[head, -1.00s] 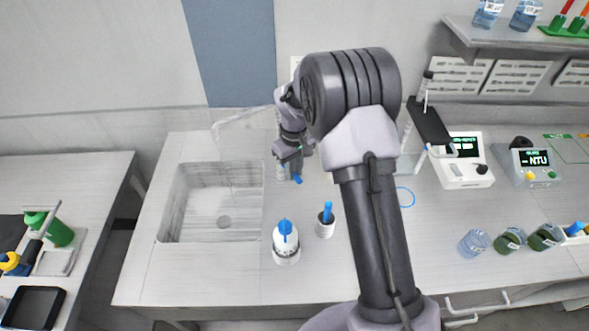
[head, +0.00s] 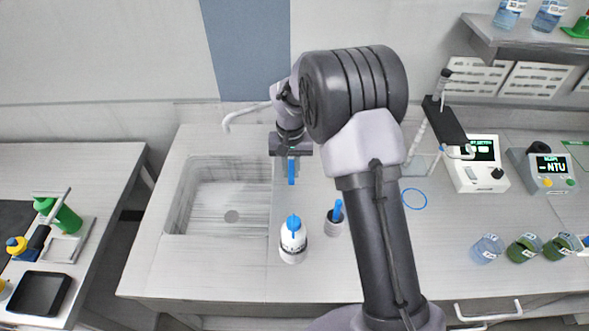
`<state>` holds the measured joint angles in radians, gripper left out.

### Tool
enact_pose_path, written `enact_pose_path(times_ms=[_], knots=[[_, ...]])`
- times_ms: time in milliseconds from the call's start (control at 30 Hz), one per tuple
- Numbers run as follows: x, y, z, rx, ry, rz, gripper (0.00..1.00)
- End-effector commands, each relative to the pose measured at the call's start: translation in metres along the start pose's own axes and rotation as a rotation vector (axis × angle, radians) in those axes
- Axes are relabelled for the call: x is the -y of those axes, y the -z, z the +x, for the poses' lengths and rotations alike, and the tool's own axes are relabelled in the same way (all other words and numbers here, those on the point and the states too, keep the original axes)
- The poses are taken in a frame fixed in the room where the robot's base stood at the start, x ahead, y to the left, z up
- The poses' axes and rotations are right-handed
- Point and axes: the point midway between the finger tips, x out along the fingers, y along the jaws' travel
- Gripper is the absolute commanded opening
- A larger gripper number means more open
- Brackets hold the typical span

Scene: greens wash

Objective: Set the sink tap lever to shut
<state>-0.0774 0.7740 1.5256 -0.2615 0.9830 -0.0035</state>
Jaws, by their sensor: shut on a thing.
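The sink tap's pale spout (head: 245,113) arches left over the back of the sink basin (head: 215,230). The blue tap lever (head: 291,174) shows just below my gripper (head: 291,155) and points toward the front of the bench. My gripper is shut on the lever from above, hiding its upper end. My wrist and arm cover most of the tap body. I see no clear water stream under the spout.
A white bottle with a blue top (head: 293,242) and a small cup holding a blue item (head: 334,222) stand in front of the tap. A stand (head: 440,130) and meters (head: 476,165) are at right. Free bench lies at front.

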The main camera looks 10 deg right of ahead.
Motion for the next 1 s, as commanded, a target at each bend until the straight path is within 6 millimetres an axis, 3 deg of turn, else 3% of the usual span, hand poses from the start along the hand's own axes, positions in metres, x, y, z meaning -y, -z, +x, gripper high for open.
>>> enact_pose_path(times_ms=[567, 600, 667, 1000], knots=[[0.0026, 0.0004, -0.0007, -0.001, 0.001, 0.033, 0.00], [0.0026, 0.0005, -0.0007, -0.001, 0.001, 0.033, 0.24], [0.0025, 0.0004, -0.0007, -0.001, 0.001, 0.032, 0.36], [0.0023, 0.0004, -0.0030, -0.001, 0.000, 0.031, 0.38]])
